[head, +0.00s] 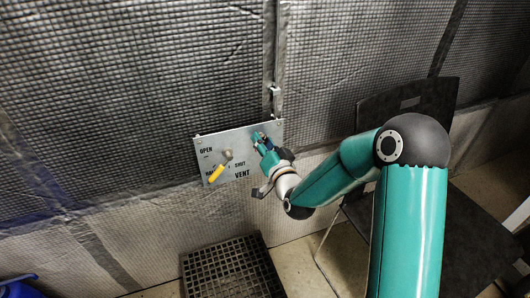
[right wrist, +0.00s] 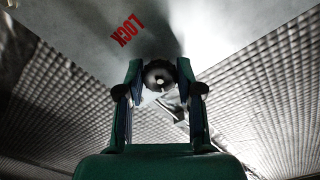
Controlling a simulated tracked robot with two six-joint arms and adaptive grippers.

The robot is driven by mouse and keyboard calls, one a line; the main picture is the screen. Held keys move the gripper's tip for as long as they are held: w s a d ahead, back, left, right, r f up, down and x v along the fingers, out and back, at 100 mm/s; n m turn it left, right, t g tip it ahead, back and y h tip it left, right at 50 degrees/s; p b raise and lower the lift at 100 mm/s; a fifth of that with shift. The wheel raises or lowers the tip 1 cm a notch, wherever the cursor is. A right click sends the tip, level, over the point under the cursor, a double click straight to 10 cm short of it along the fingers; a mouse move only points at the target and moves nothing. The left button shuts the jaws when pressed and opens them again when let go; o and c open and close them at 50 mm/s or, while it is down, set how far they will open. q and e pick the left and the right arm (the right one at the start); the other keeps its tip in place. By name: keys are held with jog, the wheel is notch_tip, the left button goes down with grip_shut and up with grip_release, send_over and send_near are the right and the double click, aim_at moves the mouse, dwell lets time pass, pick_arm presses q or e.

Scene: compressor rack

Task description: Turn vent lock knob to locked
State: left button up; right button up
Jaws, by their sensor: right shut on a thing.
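The vent panel (head: 204,163) is a pale metal plate on the padded wall in the head view, marked OPEN, SHUT and VENT. A yellow-handled lever (head: 216,173) sits on its left half, tilted. My right gripper (head: 262,140) is at the panel's upper right part and hides what it holds there. In the right wrist view, my right gripper (right wrist: 160,80) has its two fingers on either side of a dark round knob (right wrist: 158,73) with a light centre, shut on it. Red LOCK lettering (right wrist: 128,30) is on the plate beside the knob. My left gripper is not in view.
A dark chair (head: 400,110) stands right of the panel, behind my right arm. A blue object (head: 18,287) is at the lower left corner. The space left of the panel is clear.

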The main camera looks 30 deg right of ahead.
jog(key=shift+f+m+b, duration=0.15)
jog(key=shift+m+b, duration=3.05)
jog(key=shift+b, duration=1.2)
jog(key=shift+f+m+b, duration=0.15)
jog(key=shift+m+b, duration=3.05)
jog(key=shift+b, duration=1.15)
jog(key=shift+s, duration=0.1)
jog(key=o, duration=1.2)
jog(key=shift+d, duration=0.1)
jog(key=shift+r, duration=0.2)
